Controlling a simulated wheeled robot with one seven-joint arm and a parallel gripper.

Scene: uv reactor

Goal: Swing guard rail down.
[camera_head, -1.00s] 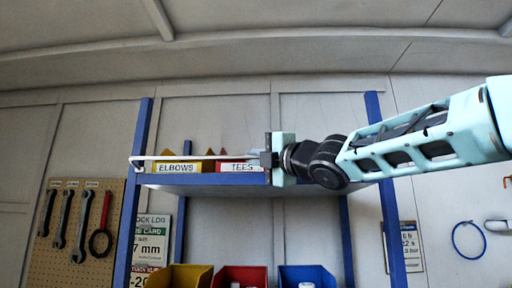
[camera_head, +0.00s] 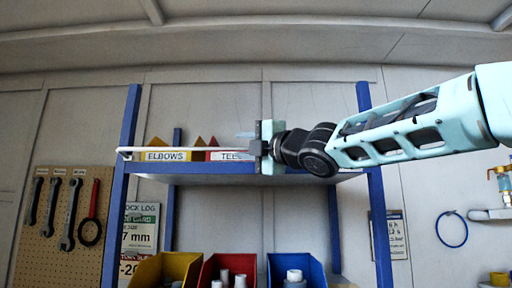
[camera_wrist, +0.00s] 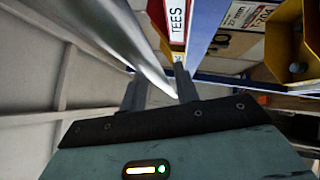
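The guard rail (camera_head: 190,151) is a thin white bar across the front of the upper blue shelf, about level, in front of the labelled boxes. In the wrist view it shows as a shiny metal bar (camera_wrist: 120,35) running from the upper left toward the fingers. My gripper (camera_head: 251,143) is at the rail's right end, covering that end in the head view. In the wrist view my gripper (camera_wrist: 160,86) has its fingers apart, with the bar's near end by the gap. I cannot tell whether either finger touches it.
Yellow ELBOWS (camera_head: 166,156) and red TEES (camera_head: 226,155) boxes stand behind the rail. Blue posts (camera_head: 129,125) flank the shelf (camera_head: 200,167). Yellow, red and blue bins (camera_head: 308,267) sit below. A tool pegboard (camera_head: 57,225) hangs left.

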